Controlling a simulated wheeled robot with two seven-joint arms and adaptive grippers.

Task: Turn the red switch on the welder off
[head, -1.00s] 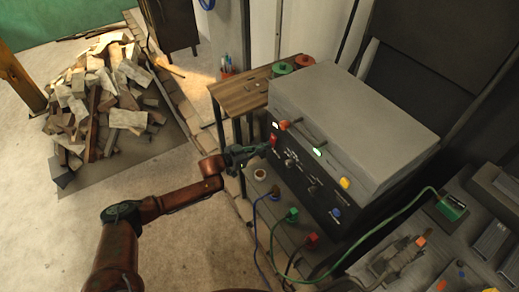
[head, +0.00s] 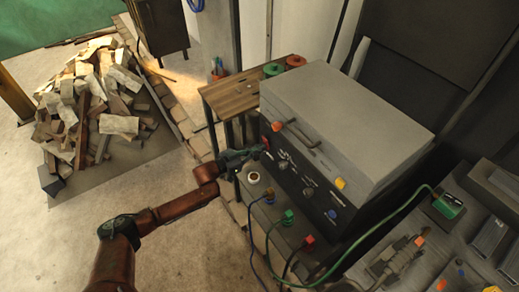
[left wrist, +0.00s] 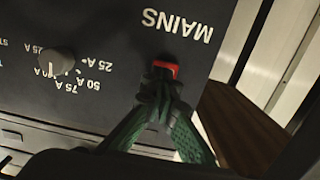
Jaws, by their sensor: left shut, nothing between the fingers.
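The welder (head: 345,130) is a grey-topped box with a black front panel of knobs and coloured sockets. Its red switch (head: 266,142) is at the panel's left end. In the left wrist view the red switch (left wrist: 165,68) sits in a black frame beside the upside-down word MAINS. My left gripper (head: 259,151) is shut and empty, its green fingertips (left wrist: 160,88) at the switch's lower edge in that view. They cover part of the switch, and I cannot tell whether they press on it. No lit lamp shows on the panel. My right gripper is not in view.
A small wooden table (head: 232,96) stands left of the welder. Blue, green and red cable plugs sit low in front, with a green cable (head: 375,255) running right. A bench (head: 465,245) with tools is at the right. A woodpile (head: 95,110) lies at the far left.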

